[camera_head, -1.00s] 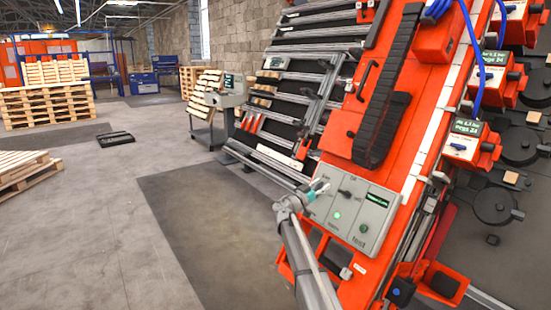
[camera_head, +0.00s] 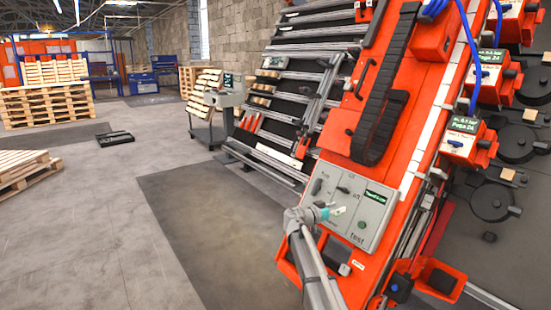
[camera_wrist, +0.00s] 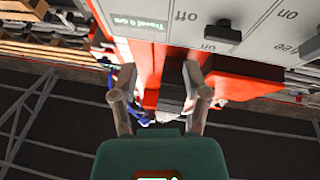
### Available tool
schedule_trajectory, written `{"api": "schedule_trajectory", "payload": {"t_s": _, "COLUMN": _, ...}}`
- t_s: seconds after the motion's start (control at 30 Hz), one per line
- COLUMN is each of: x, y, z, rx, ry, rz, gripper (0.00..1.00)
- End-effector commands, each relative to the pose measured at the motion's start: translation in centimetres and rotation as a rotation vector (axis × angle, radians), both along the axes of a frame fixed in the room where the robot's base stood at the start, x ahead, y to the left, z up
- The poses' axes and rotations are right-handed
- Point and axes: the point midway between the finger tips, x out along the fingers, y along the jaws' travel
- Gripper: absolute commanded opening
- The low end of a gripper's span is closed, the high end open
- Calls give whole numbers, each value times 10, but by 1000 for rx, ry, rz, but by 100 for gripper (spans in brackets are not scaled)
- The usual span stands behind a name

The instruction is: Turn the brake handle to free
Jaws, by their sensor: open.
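The grey control panel (camera_head: 343,222) sits on the slanted orange gantry. A black handle (camera_head: 317,187) at its left is probably the brake handle. At the right edge of the wrist view a dark handle (camera_wrist: 314,45) is cut off beside a partly readable "free" label. A second black knob (camera_head: 344,190), beside an "off" mark in the wrist view (camera_wrist: 222,32), sits between the handle and the green-text display (camera_head: 376,197). My gripper (camera_head: 338,211) is in front of the panel's lower middle, below both knobs. Its two fingers (camera_wrist: 155,72) are apart and empty.
The orange beam (camera_head: 395,110) with a black cable chain rises behind the panel. Orange boxes with blue hoses (camera_head: 467,140) stand at right. A slatted rack (camera_head: 300,90) is behind. Open floor with a dark mat (camera_head: 215,240) lies left. A pallet (camera_head: 25,168) is farther left.

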Motion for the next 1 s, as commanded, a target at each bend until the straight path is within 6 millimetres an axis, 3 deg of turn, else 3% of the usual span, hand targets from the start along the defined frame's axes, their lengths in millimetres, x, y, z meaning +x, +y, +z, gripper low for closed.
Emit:
{"api": "schedule_trajectory", "payload": {"t_s": 0.03, "x": -18, "y": -7, "z": -10, "rx": 27, "ry": 43, "rz": -16, "gripper": 60}}
{"api": "schedule_trajectory", "payload": {"t_s": 0.2, "x": -68, "y": -26, "z": -50, "rx": 150, "ry": 244, "rz": -50, "gripper": 60}}
{"api": "schedule_trajectory", "payload": {"t_s": 0.47, "x": -147, "y": -34, "z": -110, "rx": 355, "ry": 561, "rz": -25, "gripper": 60}}
{"api": "schedule_trajectory", "payload": {"t_s": 0.7, "x": -220, "y": -22, "z": -156, "rx": 548, "ry": 842, "rz": 94, "gripper": 60}}
{"api": "schedule_trajectory", "payload": {"t_s": 1.0, "x": -306, "y": 12, "z": -196, "rx": 766, "ry": 1129, "rz": 363, "gripper": 60}}
